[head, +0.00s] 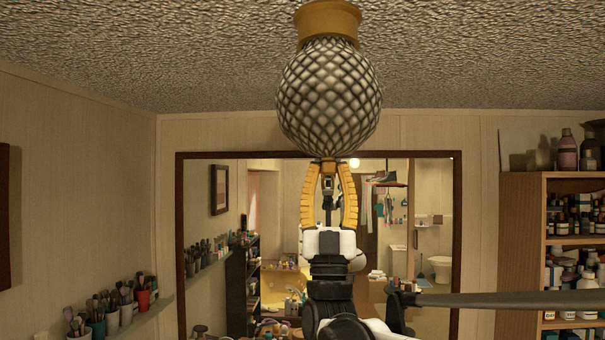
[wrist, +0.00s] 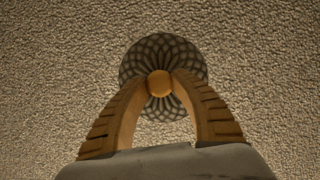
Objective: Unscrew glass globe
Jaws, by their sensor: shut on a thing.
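The glass globe (head: 329,98) is a rounded lamp shade with a diamond pattern. It hangs from a brass-coloured fitting (head: 327,20) on the ceiling. My gripper (head: 329,165) points straight up from below, with its orange fingers reaching the bottom of the globe. In the wrist view the globe (wrist: 163,50) shows against the ceiling, with a round brass-coloured knob (wrist: 159,84) at its bottom centre. The fingertips (wrist: 159,88) are shut on this knob, one on each side. The upper fitting is hidden behind the globe in the wrist view.
The textured ceiling (head: 150,55) is close around the globe. A large framed mirror (head: 222,215) stands behind my arm. A wooden shelf with bottles (head: 520,240) is at the right. A wall shelf (head: 135,318) with cups of brushes is at the left.

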